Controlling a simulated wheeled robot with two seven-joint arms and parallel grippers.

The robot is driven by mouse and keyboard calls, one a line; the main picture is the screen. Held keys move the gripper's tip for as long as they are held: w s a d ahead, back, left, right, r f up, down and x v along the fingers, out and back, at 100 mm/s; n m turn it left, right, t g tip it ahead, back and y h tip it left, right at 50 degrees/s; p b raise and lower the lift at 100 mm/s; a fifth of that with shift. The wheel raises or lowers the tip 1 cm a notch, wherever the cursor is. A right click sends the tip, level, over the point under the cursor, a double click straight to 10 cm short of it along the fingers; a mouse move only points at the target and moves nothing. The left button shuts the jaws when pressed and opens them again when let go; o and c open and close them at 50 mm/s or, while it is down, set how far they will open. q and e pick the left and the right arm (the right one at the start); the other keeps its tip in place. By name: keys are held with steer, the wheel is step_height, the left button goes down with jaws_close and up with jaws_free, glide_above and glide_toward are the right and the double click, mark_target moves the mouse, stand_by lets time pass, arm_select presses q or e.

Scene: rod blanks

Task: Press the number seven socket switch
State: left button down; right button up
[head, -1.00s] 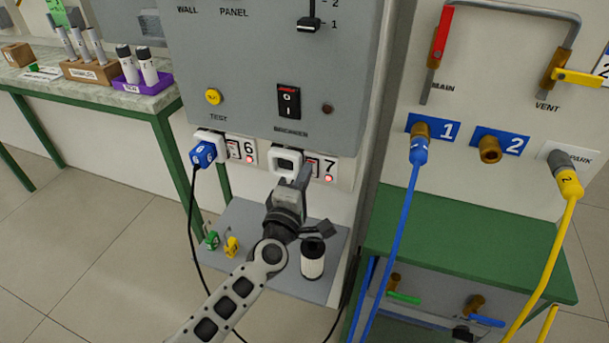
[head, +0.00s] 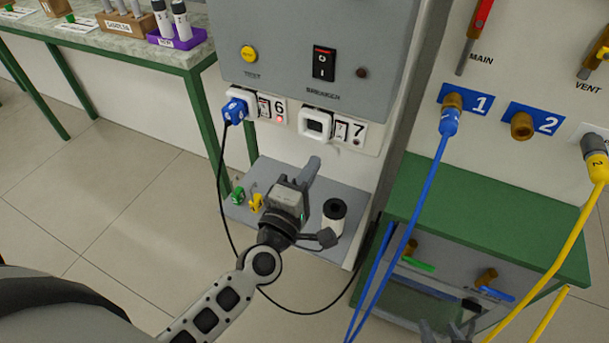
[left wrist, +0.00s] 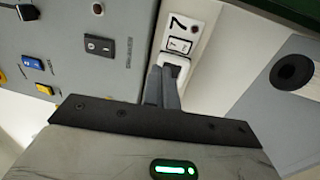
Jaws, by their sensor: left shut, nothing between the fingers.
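The number seven socket (head: 317,124) is a white frame on the lower edge of the grey wall panel. Its rocker switch (head: 341,129) sits to its right, beside the label 7, with a dark lamp (head: 357,141) below the label. The switch also shows in the left wrist view (left wrist: 179,45). My left gripper (head: 313,164) is shut and empty, below the socket in the head view and apart from the switch. In the left wrist view its fingers (left wrist: 163,88) overlap part of the socket. My right gripper (head: 452,330) barely shows at the bottom edge.
Socket six (head: 239,107) holds a blue plug; its lamp (head: 281,119) is red. A breaker switch (head: 324,63) is above. A grey shelf (head: 290,235) below carries small tags and a black-and-white cylinder (head: 333,216). Blue and yellow hoses hang on the right.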

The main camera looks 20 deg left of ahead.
arm_select(q)
steer(key=shift+s+r, duration=0.15)
steer(key=shift+s, duration=1.05)
steer(key=s+d+f+m+g+h, duration=0.1)
steer(key=s+f+m+g, duration=0.8)
steer(key=m, duration=1.1)
steer(key=s+f+h, duration=0.1)
steer(key=s+f, duration=0.2)
steer(key=f, duration=0.1)
steer(key=shift+s+d+f, duration=0.2)
steer(key=shift+f, duration=0.2)
